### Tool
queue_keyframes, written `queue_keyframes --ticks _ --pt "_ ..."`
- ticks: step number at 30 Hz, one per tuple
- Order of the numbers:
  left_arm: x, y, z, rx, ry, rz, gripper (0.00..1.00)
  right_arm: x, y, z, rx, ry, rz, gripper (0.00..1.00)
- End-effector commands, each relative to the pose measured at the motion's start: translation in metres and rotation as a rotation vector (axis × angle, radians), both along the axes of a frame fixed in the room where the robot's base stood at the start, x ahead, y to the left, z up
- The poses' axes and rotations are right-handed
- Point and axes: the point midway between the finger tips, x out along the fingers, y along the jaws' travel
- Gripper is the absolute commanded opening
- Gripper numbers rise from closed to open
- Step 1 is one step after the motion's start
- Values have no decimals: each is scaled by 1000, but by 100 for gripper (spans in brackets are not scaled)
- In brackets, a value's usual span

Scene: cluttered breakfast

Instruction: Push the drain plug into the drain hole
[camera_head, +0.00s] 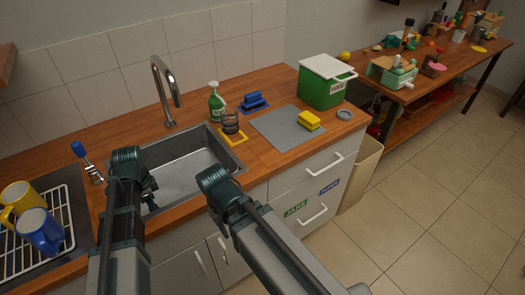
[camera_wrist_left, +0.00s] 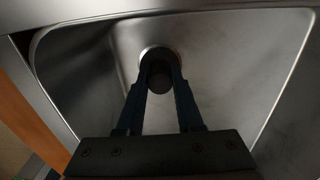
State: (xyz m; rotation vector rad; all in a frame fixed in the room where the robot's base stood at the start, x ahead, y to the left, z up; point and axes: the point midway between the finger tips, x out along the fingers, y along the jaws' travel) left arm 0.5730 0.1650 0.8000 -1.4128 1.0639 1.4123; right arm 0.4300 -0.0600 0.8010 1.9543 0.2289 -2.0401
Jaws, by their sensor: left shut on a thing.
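In the left wrist view the dark round drain plug (camera_wrist_left: 160,80) sits between the fingertips of my left gripper (camera_wrist_left: 160,72), which is shut on it. The drain hole shows as a pale metal ring (camera_wrist_left: 147,54) in the sink floor, right behind the plug and partly hidden by it. I cannot tell whether the plug touches the hole. In the head view my left gripper (camera_head: 150,195) reaches into the left part of the steel sink (camera_head: 190,177); plug and drain are hidden there. My right gripper (camera_head: 218,222) is at the sink's front edge, its fingers unclear.
The tap (camera_head: 163,85) stands behind the sink. A dish brush (camera_head: 86,160) and mugs (camera_head: 38,228) on a rack are at left.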

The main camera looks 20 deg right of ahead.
Motion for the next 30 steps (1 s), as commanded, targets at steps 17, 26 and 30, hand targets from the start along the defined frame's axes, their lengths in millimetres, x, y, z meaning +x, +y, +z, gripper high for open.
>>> queue_keyframes --ticks 17,26,30 --pt "0 0 -6 0 0 0 61 0 0 -6 0 0 0 50" --pt "0 0 -6 0 0 0 65 0 0 -6 0 0 0 50" --pt "0 0 -6 0 0 0 53 0 0 -6 0 0 0 50"
